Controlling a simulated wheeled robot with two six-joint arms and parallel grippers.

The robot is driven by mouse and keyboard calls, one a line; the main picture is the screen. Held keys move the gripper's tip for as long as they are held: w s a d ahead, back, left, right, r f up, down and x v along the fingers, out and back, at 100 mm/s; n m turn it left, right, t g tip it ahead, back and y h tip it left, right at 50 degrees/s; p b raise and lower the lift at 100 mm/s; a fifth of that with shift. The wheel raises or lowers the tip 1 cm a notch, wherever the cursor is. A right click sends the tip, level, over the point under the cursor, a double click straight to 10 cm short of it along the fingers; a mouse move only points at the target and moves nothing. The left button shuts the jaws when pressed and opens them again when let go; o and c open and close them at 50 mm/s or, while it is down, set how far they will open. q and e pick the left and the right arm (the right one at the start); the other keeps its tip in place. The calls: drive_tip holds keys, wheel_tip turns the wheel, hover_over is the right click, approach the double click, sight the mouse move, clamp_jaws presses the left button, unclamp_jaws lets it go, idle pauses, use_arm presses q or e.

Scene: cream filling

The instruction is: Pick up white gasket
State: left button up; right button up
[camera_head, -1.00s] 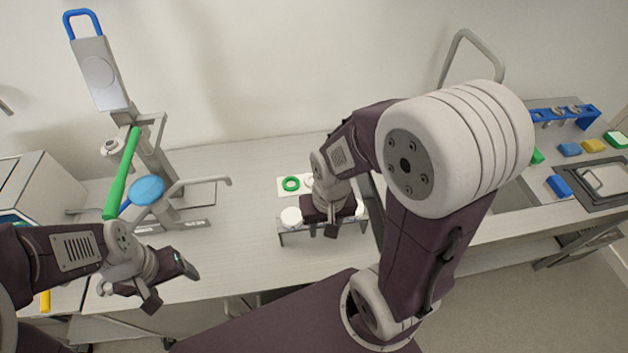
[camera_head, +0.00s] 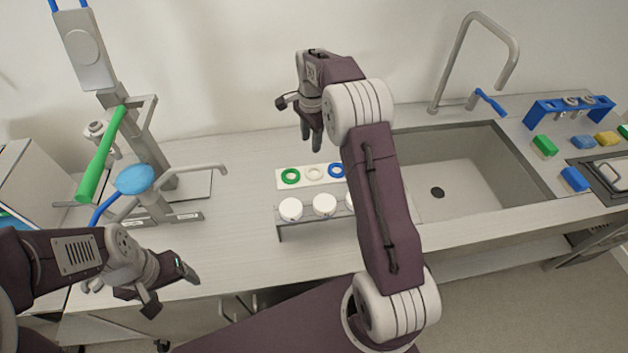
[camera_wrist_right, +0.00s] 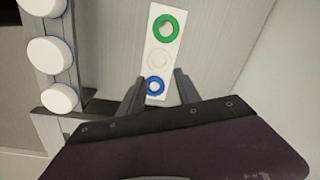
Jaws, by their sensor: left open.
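The white gasket (camera_head: 307,174) lies on a white strip (camera_head: 283,186) between the green gasket (camera_head: 285,180) and the blue gasket (camera_head: 332,174). It also shows in the right wrist view (camera_wrist_right: 150,63), pale against the strip. My right gripper (camera_head: 311,142) is above and behind the strip, pointing down. In the right wrist view its fingers (camera_wrist_right: 158,92) are apart and empty, framing the blue gasket from above, with the white gasket just beyond. My left gripper (camera_head: 172,284) is open and empty at the lower left, far from the gaskets.
A low rack (camera_head: 282,234) with white round caps (camera_head: 290,209) stands in front of the strip, partly hidden by my right arm. A sink (camera_head: 465,215) is to the right. A stand with a green handle (camera_head: 103,150) is at left. The counter between is clear.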

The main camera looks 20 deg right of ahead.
hover_over(318, 176)
wheel_tip(318, 176, down, 6)
drive_tip(key=f, duration=0.1)
wheel_tip(318, 176, down, 2)
drive_tip(key=shift+f+g, duration=0.1)
drive_tip(key=shift+g, duration=0.3)
drive_tip(key=shift+w+f, duration=0.15)
drive_tip(key=shift+f, duration=0.35)
wheel_tip(318, 176, down, 5)
drive_tip(key=shift+f, duration=0.1)
drive_tip(key=shift+a, duration=0.1)
clamp_jaws()
